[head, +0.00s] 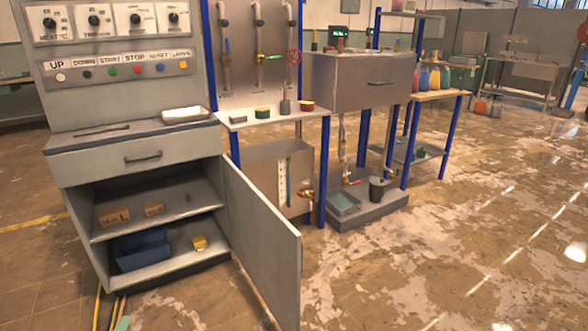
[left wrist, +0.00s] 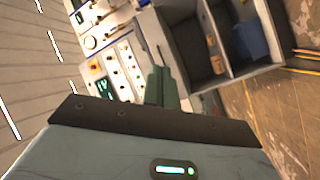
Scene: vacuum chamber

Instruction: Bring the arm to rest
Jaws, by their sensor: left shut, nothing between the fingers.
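My left gripper (left wrist: 161,78) shows in the left wrist view with its green fingers together and nothing between them. In the head view only a small green tip (head: 122,324) shows at the bottom edge, in front of the cabinet; it looks like the end of this gripper. The fingers point towards the grey control cabinet (head: 140,145), apart from it as far as I can tell. My right gripper is in neither view.
The cabinet door (head: 262,245) stands open to the right. Inside are a blue bin (head: 140,250), a yellow item (head: 199,243) and small boxes (head: 115,216).

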